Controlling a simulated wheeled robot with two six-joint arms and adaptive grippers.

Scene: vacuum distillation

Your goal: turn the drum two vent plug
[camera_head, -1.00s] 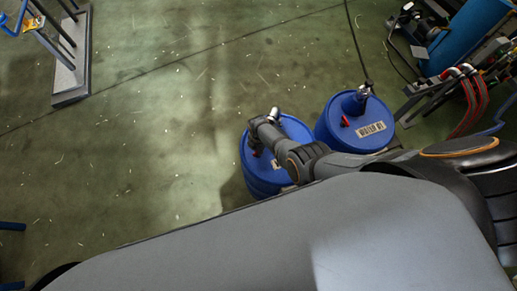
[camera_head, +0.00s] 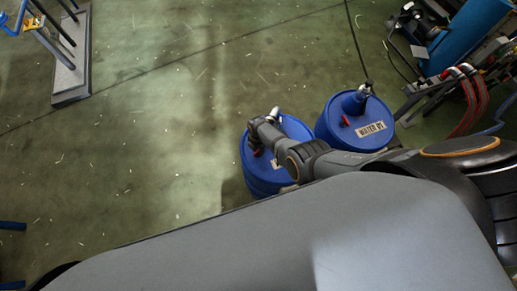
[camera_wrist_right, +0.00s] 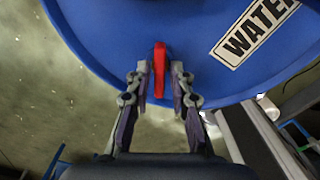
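Two blue drums stand side by side in the head view. My right gripper (camera_head: 256,148) is over the left blue drum (camera_head: 262,177) and partly hidden by its own wrist. In the right wrist view, the red vent plug handle (camera_wrist_right: 159,68) stands upright between the fingertips of my right gripper (camera_wrist_right: 160,82), close to the drum's rim (camera_wrist_right: 95,62). The fingers are drawn in on both sides and appear to hold the handle. The wrist view also shows part of a white label (camera_wrist_right: 252,32) reading "WATE". My left gripper is out of view.
The right blue drum (camera_head: 335,135) has its own red handle (camera_head: 345,121) and a white label (camera_head: 371,129). Red hoses (camera_head: 470,100) and a blue tank (camera_head: 465,35) stand at the upper right. Open green floor (camera_head: 150,150) lies to the left.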

